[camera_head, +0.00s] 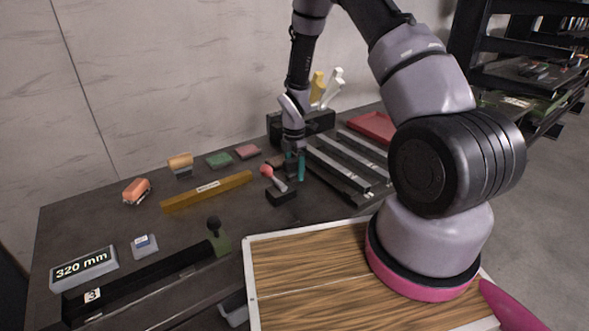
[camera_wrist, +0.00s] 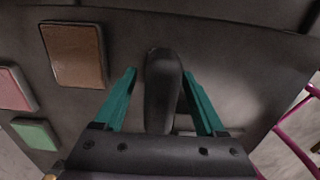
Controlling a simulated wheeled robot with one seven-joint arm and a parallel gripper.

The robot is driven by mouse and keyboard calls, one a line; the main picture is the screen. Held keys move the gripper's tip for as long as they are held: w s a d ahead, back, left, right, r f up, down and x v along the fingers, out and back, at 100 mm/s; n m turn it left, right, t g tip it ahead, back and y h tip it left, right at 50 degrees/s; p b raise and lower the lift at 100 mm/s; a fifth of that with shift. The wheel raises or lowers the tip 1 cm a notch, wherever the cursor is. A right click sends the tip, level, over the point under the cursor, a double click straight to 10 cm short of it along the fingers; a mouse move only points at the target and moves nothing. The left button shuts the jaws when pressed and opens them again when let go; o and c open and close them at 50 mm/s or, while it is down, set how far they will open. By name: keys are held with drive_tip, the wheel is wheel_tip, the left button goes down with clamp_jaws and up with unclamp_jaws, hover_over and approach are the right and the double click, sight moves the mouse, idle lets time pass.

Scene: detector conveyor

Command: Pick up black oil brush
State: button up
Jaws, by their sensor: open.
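The black oil brush (camera_wrist: 162,92) shows in the wrist view as a long, dark, rounded shape between the teal fingers of my gripper (camera_wrist: 159,73). The fingers stand apart on either side of it, with a visible gap at each side. Its lower end is hidden behind the gripper body. In the head view my gripper (camera_head: 294,170) points down over the back of the dark workbench, and I cannot make out the brush there.
A red-headed tool (camera_head: 268,173) and a black block (camera_head: 281,197) stand close in front. Brown (camera_wrist: 75,55), pink (camera_wrist: 12,88) and green (camera_wrist: 35,133) pads lie nearby. Grey rails (camera_head: 345,160) are to the right, a yellow bar (camera_head: 207,190) to the left.

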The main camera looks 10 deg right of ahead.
clamp_jaws()
wheel_tip(320, 180, up, 10)
drive_tip(key=shift+r, duration=0.1)
drive_tip(key=c, duration=0.8)
unclamp_jaws()
clamp_jaws()
